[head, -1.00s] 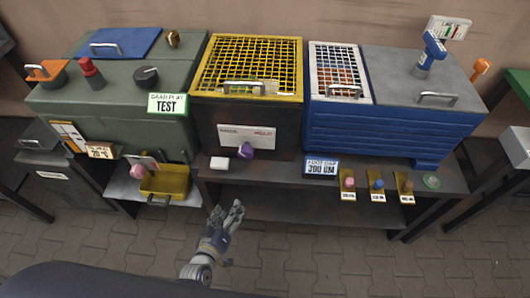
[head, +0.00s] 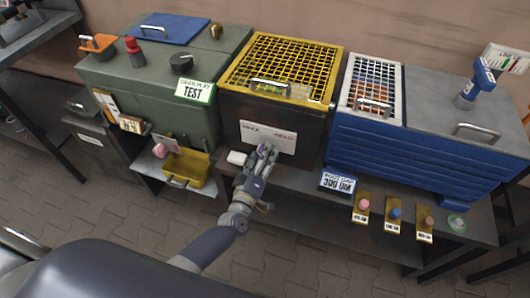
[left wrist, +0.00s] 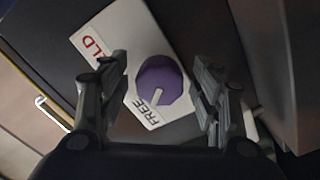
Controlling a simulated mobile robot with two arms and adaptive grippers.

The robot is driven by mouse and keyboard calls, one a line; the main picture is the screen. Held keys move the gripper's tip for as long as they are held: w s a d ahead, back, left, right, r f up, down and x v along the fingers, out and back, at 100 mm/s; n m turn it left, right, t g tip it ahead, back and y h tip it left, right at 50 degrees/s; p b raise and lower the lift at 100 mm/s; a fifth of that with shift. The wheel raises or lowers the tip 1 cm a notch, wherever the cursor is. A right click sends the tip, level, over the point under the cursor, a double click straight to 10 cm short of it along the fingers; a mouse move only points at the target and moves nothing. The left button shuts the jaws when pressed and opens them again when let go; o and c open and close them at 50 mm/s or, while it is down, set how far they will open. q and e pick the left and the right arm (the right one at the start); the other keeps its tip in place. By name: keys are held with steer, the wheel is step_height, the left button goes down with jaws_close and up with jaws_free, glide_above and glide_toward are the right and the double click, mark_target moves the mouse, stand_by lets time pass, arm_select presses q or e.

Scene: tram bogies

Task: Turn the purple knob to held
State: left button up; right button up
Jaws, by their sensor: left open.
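The purple knob (left wrist: 160,80) sits on a white plate (left wrist: 118,45) on the dark front of the yellow-grilled box. In the left wrist view its white pointer line points toward the word FREE; red letters LD show at the plate's other end. My left gripper (left wrist: 160,68) is open, with one finger on each side of the knob and gaps between. In the head view the left gripper (head: 263,155) is in front of the plate and mostly hides the knob. My right gripper is not in view.
A yellow bin (head: 187,167) is further left. The boot gap sign (head: 338,183) and several small coloured knobs stand to the right on the shelf.

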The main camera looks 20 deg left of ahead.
arm_select(q)
steer(key=shift+w, duration=0.9)
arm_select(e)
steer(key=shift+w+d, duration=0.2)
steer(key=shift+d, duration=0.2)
arm_select(q)
steer(key=shift+c, duration=0.4)
steer(key=c, duration=0.9)
steer(key=shift+c, duration=0.5)
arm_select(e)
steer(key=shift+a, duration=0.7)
